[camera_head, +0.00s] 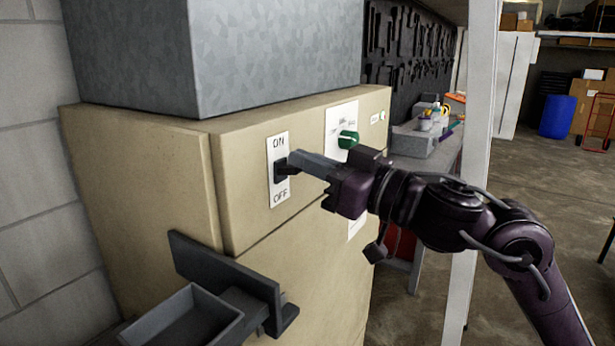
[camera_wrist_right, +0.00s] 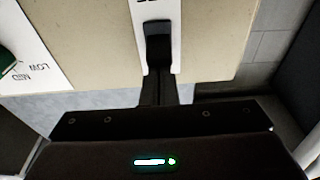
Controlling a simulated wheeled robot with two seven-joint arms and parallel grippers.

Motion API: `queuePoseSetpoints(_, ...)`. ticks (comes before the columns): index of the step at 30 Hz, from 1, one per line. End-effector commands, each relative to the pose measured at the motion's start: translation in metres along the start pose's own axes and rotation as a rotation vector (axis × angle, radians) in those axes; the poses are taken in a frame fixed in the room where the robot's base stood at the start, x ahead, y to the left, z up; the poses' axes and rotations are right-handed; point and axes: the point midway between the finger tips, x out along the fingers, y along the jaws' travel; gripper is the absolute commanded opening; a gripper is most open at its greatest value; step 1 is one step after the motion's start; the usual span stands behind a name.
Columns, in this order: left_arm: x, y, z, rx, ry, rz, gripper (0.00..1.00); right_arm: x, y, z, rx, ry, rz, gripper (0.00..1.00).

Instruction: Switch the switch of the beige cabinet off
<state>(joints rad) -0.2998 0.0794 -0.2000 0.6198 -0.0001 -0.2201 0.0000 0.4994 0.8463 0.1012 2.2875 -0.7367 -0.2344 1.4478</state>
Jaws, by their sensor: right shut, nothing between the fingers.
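The beige cabinet (camera_head: 235,210) stands in the left half of the head view. On its front is a white plate marked ON at the top and OFF at the bottom, with a black switch (camera_head: 281,172) between the words. The switch also shows at the top of the wrist view (camera_wrist_right: 158,34), which sees the cabinet upside down. My right gripper (camera_head: 292,161) is shut and empty, its fingertips right at the switch. I cannot tell whether they touch it. The fingers partly hide the switch, so its position is unclear. My left gripper is not in view.
A green knob (camera_head: 348,139) sits on a label right of the switch. A grey metal duct (camera_head: 270,55) rests on the cabinet. A grey bracket-like part (camera_head: 225,268) juts out at the lower left. A white post (camera_head: 478,150) stands behind my right arm. Open floor lies at right.

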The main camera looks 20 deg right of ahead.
Motion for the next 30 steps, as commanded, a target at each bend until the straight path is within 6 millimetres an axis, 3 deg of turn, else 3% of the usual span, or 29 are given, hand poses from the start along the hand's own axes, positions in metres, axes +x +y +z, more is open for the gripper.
queuePoseSetpoints(1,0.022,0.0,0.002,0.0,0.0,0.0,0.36,-0.003,-0.001,0.015,0.004,0.036,-0.002,0.0)
queuePoseSetpoints(3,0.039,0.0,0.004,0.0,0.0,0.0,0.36,-0.004,-0.001,0.019,0.005,0.094,-0.002,0.0)
queuePoseSetpoints(12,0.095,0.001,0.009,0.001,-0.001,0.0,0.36,-0.008,0.0,0.028,0.006,0.338,0.0,0.0)
queuePoseSetpoints(16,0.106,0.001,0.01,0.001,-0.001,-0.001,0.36,-0.009,0.0,0.029,0.007,0.425,0.0,0.0)
queuePoseSetpoints(23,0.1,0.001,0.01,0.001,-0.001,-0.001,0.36,-0.009,0.0,0.023,-0.001,0.42,0.001,0.0)
queuePoseSetpoints(30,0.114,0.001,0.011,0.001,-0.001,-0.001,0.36,-0.034,0.0,0.04,-0.002,0.416,0.002,0.0)
